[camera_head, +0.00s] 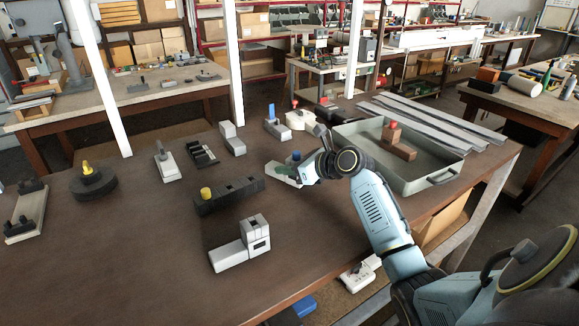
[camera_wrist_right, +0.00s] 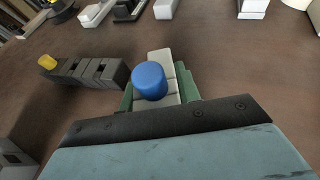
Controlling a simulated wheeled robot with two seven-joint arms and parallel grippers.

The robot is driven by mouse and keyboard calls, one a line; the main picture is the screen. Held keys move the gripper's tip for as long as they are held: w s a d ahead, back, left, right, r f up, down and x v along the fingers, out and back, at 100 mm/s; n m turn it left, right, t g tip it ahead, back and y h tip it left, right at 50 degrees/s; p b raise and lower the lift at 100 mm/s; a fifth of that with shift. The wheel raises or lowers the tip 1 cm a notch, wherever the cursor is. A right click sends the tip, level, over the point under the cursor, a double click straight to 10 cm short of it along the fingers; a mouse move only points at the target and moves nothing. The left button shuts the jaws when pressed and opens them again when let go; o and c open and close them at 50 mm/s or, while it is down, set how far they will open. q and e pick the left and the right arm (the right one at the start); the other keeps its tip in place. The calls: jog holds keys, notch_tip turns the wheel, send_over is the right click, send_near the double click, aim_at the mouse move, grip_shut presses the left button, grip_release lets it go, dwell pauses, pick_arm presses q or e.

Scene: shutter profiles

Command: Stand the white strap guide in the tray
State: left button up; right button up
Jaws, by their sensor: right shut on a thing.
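The white strap guide (camera_wrist_right: 162,62), a pale piece with a blue round knob, is between the green fingertips of my right gripper (camera_wrist_right: 155,98). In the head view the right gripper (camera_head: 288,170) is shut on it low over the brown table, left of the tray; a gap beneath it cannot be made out. The wrist hides part of the guide. The grey-green tray (camera_head: 436,178) stands at the table's right side. A brown block with a red knob (camera_head: 399,145) is inside it, at the back; the tray's front part is bare. My left gripper is not in view.
A dark slotted block with a yellow knob (camera_head: 229,195) lies left of my gripper, and a pale slotted block (camera_head: 240,245) stands nearer the front. Another blue-knobbed white piece (camera_head: 277,127) is behind. Long metal strips (camera_head: 430,122) lie behind the tray. The front right tabletop is clear.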

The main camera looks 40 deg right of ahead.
jog(key=shift+f, duration=0.1)
jog(key=o, duration=0.7)
jog(key=shift+c, duration=0.2)
jog(key=o, duration=0.3)
